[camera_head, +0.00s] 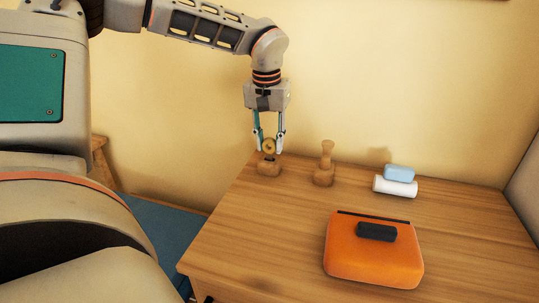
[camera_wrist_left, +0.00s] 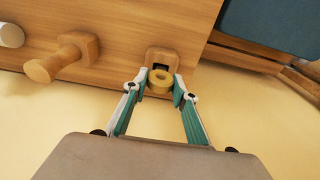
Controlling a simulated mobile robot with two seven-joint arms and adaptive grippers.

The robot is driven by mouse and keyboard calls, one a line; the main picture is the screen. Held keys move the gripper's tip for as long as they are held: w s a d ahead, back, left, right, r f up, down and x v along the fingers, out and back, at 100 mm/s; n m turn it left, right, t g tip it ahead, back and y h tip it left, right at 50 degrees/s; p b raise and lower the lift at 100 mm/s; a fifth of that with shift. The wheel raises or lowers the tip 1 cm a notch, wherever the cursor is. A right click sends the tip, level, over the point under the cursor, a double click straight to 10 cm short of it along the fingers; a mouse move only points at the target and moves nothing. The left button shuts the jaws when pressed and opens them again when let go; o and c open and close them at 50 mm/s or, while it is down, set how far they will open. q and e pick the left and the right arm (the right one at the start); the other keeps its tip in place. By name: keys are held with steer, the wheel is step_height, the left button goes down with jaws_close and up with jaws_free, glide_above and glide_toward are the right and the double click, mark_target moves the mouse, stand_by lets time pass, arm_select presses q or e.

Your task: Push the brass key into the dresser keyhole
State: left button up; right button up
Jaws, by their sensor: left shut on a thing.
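My left gripper (camera_head: 268,148) is shut on the brass key (camera_head: 269,145), with a fingertip on either side of its round, ring-shaped bow. The key also shows in the left wrist view (camera_wrist_left: 160,84). It is right above a small wooden block (camera_head: 269,170) at the back left edge of the wooden dresser top (camera_head: 235,225). In the left wrist view the block (camera_wrist_left: 164,54) has a dark keyhole opening (camera_wrist_left: 161,67) right beside the bow. The bow hides the key's shaft, so I cannot tell whether it is inside the opening. My right gripper is not in view.
A wooden knob-shaped piece (camera_head: 325,165) stands just right of the block. An orange case (camera_head: 373,258) lies at the front. The front left of the top is clear. A wall is close behind.

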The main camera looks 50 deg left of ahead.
arm_select(q)
steer(key=shift+r+p, duration=0.35)
steer(key=shift+r, duration=1.6)
steer(key=shift+a, duration=0.1)
